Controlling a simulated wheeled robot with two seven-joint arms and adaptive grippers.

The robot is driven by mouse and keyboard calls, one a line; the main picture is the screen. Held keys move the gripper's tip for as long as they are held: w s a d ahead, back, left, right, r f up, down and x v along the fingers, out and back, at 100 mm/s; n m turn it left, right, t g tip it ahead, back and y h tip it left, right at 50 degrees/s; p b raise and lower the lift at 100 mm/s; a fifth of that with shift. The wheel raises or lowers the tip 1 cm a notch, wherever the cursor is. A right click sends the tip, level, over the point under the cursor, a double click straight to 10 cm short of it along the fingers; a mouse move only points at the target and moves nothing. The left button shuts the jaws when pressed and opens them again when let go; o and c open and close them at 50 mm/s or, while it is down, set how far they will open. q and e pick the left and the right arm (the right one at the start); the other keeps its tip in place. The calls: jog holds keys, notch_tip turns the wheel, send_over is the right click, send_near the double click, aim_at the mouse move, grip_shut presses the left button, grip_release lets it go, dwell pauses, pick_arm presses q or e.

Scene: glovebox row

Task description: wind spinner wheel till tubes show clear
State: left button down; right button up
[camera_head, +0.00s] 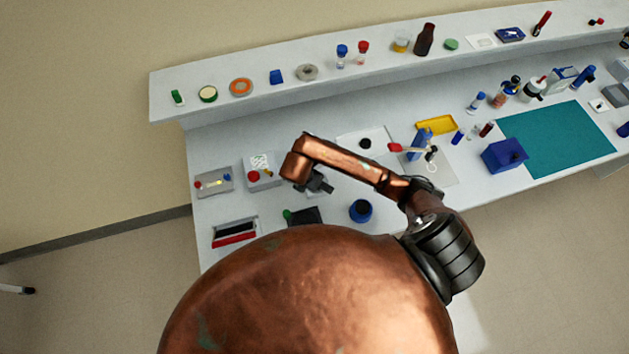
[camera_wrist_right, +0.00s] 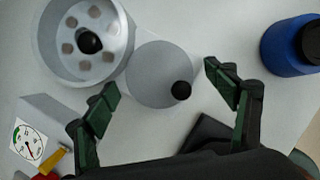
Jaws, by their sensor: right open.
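In the right wrist view, the spinner is a pale round bowl (camera_wrist_right: 52,35) with a ring of brownish tube spots around a black central knob (camera_wrist_right: 89,42). I cannot tell whether the tubes look clear. Beside it is a flat grey wheel (camera_wrist_right: 150,78) with a small black handle knob (camera_wrist_right: 181,90) near its edge. My right gripper (camera_wrist_right: 160,78) is open, its two dark green fingers spread on either side of the wheel, with nothing held. In the head view my right gripper (camera_head: 320,185) hangs over the bench, and my arm hides most of the spinner. My left gripper is not in view.
A blue jar (camera_wrist_right: 288,45) stands right of the wheel, also in the head view (camera_head: 361,211). A dial box (camera_wrist_right: 35,135) with a yellow lever stands at lower left. A black pad (camera_wrist_right: 208,135) lies close by. A shelf (camera_head: 380,68) with small items runs behind.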

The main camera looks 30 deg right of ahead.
jog(key=shift+r, duration=0.15)
jog(key=shift+a+r, duration=0.1)
jog(key=shift+r, duration=0.1)
jog(key=v, duration=1.1)
jog(key=shift+r, duration=0.2)
jog(key=shift+s+a, duration=0.1)
dwell(0.4)
jog(key=shift+a, duration=0.1)
